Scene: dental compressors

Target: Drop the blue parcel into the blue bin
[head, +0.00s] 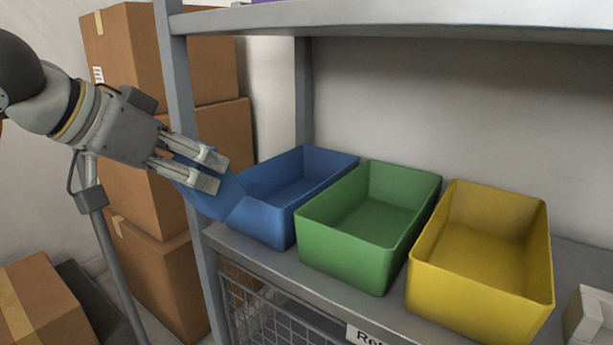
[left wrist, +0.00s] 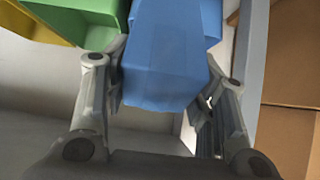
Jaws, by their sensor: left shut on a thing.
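The blue parcel (head: 213,197) is in my left gripper (head: 214,170), which is shut on it, in front of and to the left of the blue bin in the head view. The parcel (left wrist: 165,60) also shows between the two fingers of my left gripper (left wrist: 165,88) in the left wrist view. The blue bin (head: 262,219) stands at the left end of the shelf, and its inside looks empty where it shows. The parcel overlaps the bin's left corner in the picture; I cannot tell whether they touch. My right gripper is not in view.
A green bin (head: 345,251) and a yellow bin (head: 478,296) stand to the right of the blue bin. A grey shelf post (head: 178,95) rises close behind my left gripper. An upper shelf (head: 400,24) runs above the bins. Cardboard boxes (head: 128,50) are stacked at the left.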

